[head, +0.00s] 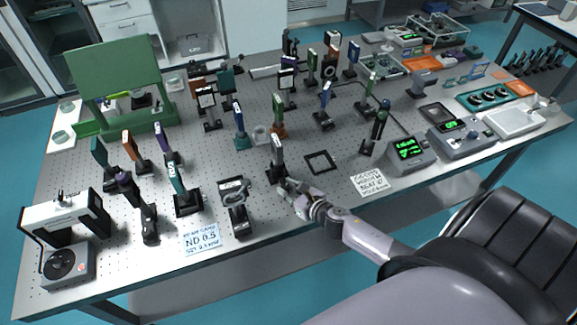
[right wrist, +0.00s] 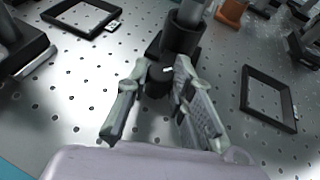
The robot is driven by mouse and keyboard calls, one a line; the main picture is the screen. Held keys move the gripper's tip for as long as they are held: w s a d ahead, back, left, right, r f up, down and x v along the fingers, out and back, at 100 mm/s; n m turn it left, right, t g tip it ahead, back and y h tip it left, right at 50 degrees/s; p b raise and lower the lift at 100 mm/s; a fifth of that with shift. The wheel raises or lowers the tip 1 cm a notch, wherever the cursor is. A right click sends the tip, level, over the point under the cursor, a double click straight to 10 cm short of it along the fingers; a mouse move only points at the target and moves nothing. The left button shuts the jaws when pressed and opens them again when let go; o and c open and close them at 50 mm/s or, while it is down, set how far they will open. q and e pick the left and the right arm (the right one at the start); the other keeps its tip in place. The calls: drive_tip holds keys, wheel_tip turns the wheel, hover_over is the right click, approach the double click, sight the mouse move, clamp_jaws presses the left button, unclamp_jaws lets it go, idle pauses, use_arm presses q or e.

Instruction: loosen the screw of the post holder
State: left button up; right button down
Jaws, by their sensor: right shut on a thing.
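The post holder (head: 277,172) is a black upright holder carrying a grey mount, near the front middle of the optical table in the head view. In the right wrist view the post holder (right wrist: 183,35) stands upright just beyond my fingertips. Its dark screw (right wrist: 157,83) shows low on the near side, between the fingers. My right gripper (head: 289,186) reaches in from the front right, low at the holder's base. In the right wrist view my right gripper (right wrist: 162,76) has one finger on each side of the screw and is shut on it. My left gripper is out of view.
A flat black frame (head: 320,161) lies right of the holder. A black mount (head: 236,205) stands to the left, by an ND 0.5 note (head: 201,240). Another note (head: 370,182) and a green-display instrument (head: 408,152) are to the right. Several posts stand behind.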

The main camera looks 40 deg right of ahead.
drive_tip(key=shift+a+m+h, duration=0.2)
drive_tip(key=shift+m+h, duration=0.4)
drive_tip(key=shift+h, duration=0.2)
drive_tip(key=shift+a+m+g+h, duration=0.1)
drive_tip(key=shift+m+g+h, duration=0.3)
drive_tip(key=shift+m+h, duration=1.4)
drive_tip(key=c, duration=1.4)
unclamp_jaws()
drive_tip(key=v, duration=1.2)
